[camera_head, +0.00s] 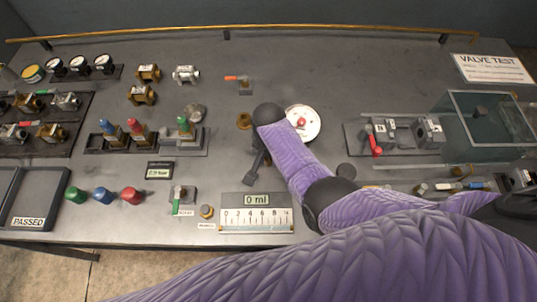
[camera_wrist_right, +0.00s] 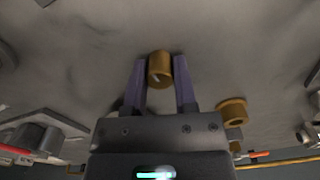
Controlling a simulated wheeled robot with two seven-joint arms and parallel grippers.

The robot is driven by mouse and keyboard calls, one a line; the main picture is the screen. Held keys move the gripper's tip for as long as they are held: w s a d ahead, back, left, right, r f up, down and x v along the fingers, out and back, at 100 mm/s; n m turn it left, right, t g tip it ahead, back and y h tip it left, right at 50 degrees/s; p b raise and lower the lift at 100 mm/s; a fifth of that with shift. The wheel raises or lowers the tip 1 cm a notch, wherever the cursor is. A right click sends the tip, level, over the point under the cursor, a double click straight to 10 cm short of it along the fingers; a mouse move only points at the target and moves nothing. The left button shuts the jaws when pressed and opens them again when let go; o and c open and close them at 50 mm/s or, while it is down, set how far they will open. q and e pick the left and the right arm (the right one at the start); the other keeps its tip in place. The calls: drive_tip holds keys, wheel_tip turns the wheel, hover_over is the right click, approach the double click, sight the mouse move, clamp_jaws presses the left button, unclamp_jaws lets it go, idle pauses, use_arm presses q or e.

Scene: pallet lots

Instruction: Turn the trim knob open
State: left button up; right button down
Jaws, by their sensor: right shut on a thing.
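My right gripper (camera_head: 254,170) reaches down over the middle of the bench in the head view, with its fingers toward the front. In the right wrist view my right gripper (camera_wrist_right: 160,62) has its two fingers on either side of a short brass cylindrical knob (camera_wrist_right: 160,70) and is shut on it. This knob stands near the fingertips, and I cannot pick it out in the head view. I cannot read a trim label on it. My left gripper is not in view.
A brass fitting (camera_head: 243,121) stands just left of my right wrist, and it also shows in the right wrist view (camera_wrist_right: 232,110). A white dish with a red centre (camera_head: 302,122) lies behind the forearm. The scale panel (camera_head: 256,219) is at the front. A glass tank (camera_head: 490,118) stands right.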

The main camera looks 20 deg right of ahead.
drive_tip(key=n+p, duration=0.1)
drive_tip(key=n, duration=0.2)
drive_tip(key=shift+r+n, duration=0.1)
drive_tip(key=shift+n, duration=0.2)
drive_tip(key=n+p, duration=0.1)
drive_tip(key=n, duration=0.3)
drive_tip(key=shift+n, duration=0.3)
drive_tip(key=n, duration=0.4)
drive_tip(key=shift+p, duration=0.4)
drive_tip(key=n, duration=0.7)
drive_tip(key=shift+n, duration=0.4)
drive_tip(key=n, duration=0.3)
drive_tip(key=shift+n, duration=0.3)
drive_tip(key=n, duration=0.3)
drive_tip(key=shift+n, duration=0.3)
drive_tip(key=n, duration=0.3)
drive_tip(key=shift+n, duration=1.1)
